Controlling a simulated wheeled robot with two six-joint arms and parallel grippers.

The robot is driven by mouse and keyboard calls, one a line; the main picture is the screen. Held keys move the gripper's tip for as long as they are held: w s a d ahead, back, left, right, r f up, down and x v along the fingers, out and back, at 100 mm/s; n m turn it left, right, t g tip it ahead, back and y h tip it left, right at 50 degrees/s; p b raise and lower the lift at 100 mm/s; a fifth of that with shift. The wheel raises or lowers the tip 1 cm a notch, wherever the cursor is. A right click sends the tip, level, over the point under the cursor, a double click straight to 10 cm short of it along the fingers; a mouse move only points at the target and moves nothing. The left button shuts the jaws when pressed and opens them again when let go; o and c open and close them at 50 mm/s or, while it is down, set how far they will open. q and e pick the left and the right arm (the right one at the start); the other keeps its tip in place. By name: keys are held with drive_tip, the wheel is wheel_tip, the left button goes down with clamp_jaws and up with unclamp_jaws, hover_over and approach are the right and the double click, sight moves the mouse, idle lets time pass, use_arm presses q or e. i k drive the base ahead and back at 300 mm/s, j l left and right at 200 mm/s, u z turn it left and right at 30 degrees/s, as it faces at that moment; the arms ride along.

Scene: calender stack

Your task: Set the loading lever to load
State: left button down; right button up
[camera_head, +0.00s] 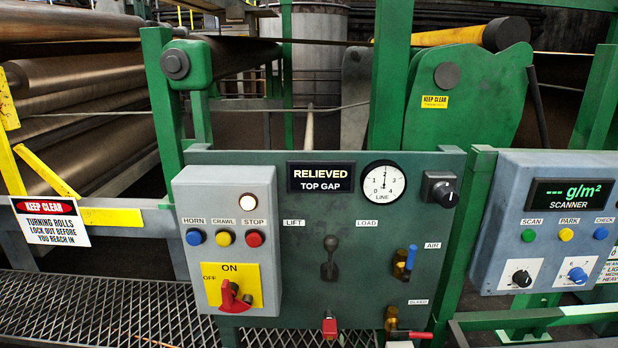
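The loading lever (330,258) is a dark lever with a round knob on the dark green control panel (270,280). It stands about upright, between the LIFT label (293,223) on its left and the LOAD label (367,223) on its right. The display (321,177) above reads RELIEVED, TOP GAP. The round LINE gauge (383,183) has its needle pointing about straight up. Neither of my grippers is in view, and nothing touches the lever.
Left of the lever is a grey box (186,208) with HORN, CRAWL and STOP buttons and a red rotary switch (233,298) under ON. To the right are a blue-handled AIR valve (411,257), a red BLEED handle (411,334) and the scanner box (490,225). Rolls (80,75) lie at left.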

sight(331, 241)
drive_tip(key=l+z, duration=0.5)
drive_tip(key=l, duration=0.9)
